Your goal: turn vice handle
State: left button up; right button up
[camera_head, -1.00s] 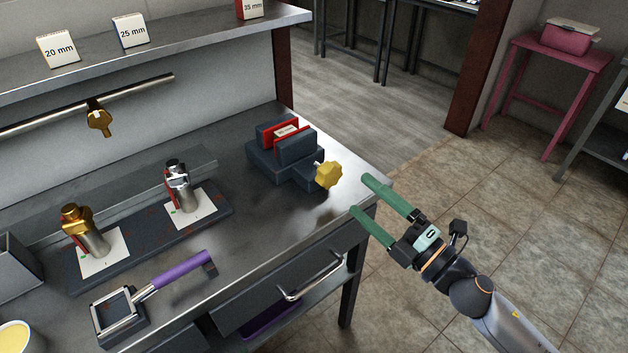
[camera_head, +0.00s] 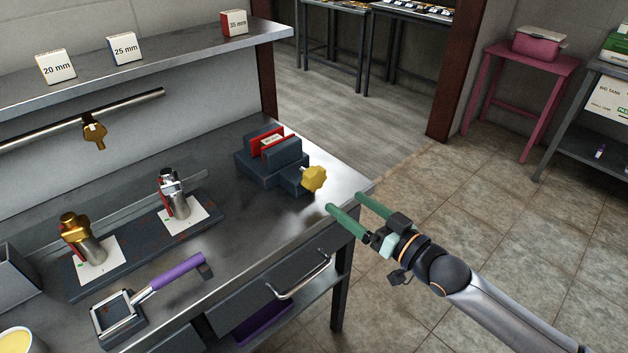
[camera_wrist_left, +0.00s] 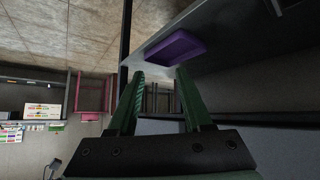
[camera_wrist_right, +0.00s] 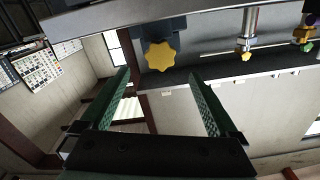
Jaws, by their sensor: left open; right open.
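The vice (camera_head: 272,160) is dark blue-grey with red jaw faces and sits at the right end of the steel bench. Its yellow star-shaped handle (camera_head: 313,178) faces the bench's front right corner. The handle also shows in the right wrist view (camera_wrist_right: 160,56), beyond and above the fingertips. My right gripper (camera_head: 344,201) has green fingers, is open and empty, and is just in front of the handle, apart from it. My left gripper (camera_wrist_left: 159,74) is open and empty in the left wrist view, near a purple tray under the bench; it is out of the head view.
The steel bench (camera_head: 245,235) has a drawer handle (camera_head: 300,280) at its front. A purple-handled tool (camera_head: 165,278) and a dark mat (camera_head: 150,238) with two metal fittings lie to the left. A shelf (camera_head: 180,55) hangs above.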

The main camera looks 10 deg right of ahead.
aim_at(318, 182)
jog(key=x, duration=1)
jog(key=shift+w+a+b, duration=0.2)
jog(key=shift+b, duration=0.1)
jog(key=c, duration=1.4)
